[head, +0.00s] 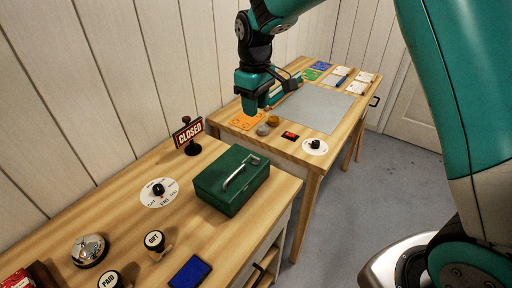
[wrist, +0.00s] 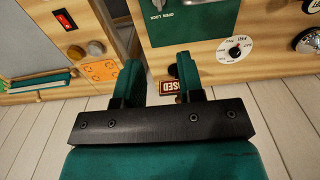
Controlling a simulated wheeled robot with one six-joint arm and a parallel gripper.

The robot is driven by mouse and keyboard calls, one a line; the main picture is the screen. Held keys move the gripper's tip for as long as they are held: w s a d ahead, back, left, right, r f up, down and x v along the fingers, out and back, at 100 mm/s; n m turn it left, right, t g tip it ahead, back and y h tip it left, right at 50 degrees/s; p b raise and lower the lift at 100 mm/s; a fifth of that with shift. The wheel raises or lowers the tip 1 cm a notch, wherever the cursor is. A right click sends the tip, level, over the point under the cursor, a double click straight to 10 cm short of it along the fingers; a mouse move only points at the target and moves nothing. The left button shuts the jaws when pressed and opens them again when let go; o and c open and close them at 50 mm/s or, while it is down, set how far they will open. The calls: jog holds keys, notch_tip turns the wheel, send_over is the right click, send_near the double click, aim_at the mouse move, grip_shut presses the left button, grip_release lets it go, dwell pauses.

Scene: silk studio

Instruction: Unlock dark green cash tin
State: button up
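The dark green cash tin (head: 222,188) stands shut on the near wooden table, with a metal handle on its lid. In the wrist view part of the tin (wrist: 212,22) shows at the top, with lettering that looks like "OPEN LOCK" on it. My gripper (head: 251,104) is in the air behind and above the tin, apart from it. In the wrist view my gripper (wrist: 157,72) is open, with nothing between its two fingers. No key can be made out.
A CLOSED sign (head: 188,132), a white dial (head: 159,192), a bell (head: 89,249), stamps (head: 155,241) and a blue pad (head: 190,273) surround the tin. The far table holds a grey mat (head: 318,107), another dial (head: 315,146), an orange card (head: 243,119) and small pieces. A gap separates the tables.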

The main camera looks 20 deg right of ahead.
aim_at(257, 164)
notch_tip(257, 164, down, 17)
jog(key=p, duration=0.4)
jog(key=shift+w+d+f+p, duration=0.1)
jog(key=shift+f+p, duration=0.1)
jog(key=shift+p, duration=0.1)
jog(key=shift+c, duration=0.4)
grip_shut()
